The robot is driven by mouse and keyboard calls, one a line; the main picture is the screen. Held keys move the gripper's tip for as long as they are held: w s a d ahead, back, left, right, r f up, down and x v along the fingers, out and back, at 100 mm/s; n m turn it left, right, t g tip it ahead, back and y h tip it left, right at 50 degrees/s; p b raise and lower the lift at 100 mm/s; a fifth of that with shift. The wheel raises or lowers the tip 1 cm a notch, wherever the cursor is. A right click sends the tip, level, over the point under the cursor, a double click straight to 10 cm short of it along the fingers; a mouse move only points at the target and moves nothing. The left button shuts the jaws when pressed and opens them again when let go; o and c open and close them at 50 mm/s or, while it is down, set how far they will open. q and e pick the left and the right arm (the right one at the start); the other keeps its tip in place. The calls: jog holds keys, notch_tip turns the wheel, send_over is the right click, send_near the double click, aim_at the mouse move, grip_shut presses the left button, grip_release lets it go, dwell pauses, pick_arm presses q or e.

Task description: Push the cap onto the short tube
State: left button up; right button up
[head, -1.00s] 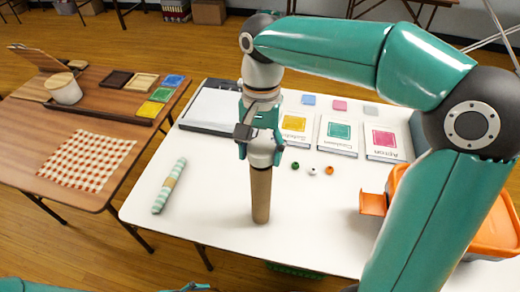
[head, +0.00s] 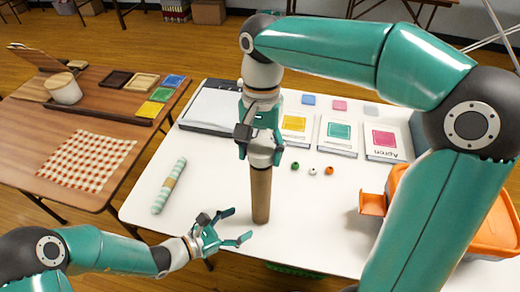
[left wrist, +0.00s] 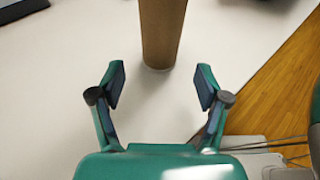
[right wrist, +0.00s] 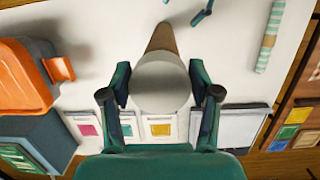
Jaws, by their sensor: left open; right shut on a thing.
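The brown short tube (head: 261,195) stands upright on the white table. In the left wrist view its lower part (left wrist: 162,35) is ahead of and between the open fingers, not gripped. My left gripper (head: 241,225) is open and empty, low beside the tube's base. My right gripper (head: 262,148) points down over the tube's top and is shut on the pale round cap (right wrist: 161,85). In the right wrist view the brown tube (right wrist: 161,38) shows below the cap. The fingers hide the joint, so I cannot tell how far the cap sits on the tube.
A striped mint roll (head: 169,187) lies left of the tube. Three small beads (head: 313,170), booklets (head: 338,136) and a clipboard (head: 208,106) lie behind. An orange bin (head: 490,225) stands at the right. A wooden table (head: 50,128) is at the left.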

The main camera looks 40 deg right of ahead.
aim_at(254, 217)
pick_arm(q)
jog(key=x, duration=0.7)
jog(key=shift+d, duration=0.1)
jog(key=c, duration=0.8)
pick_arm(e)
jog(key=shift+f, duration=1.6)
dwell(2.3)
dwell(0.3)
jog(key=o, duration=0.9)
jog(key=shift+r, duration=0.15)
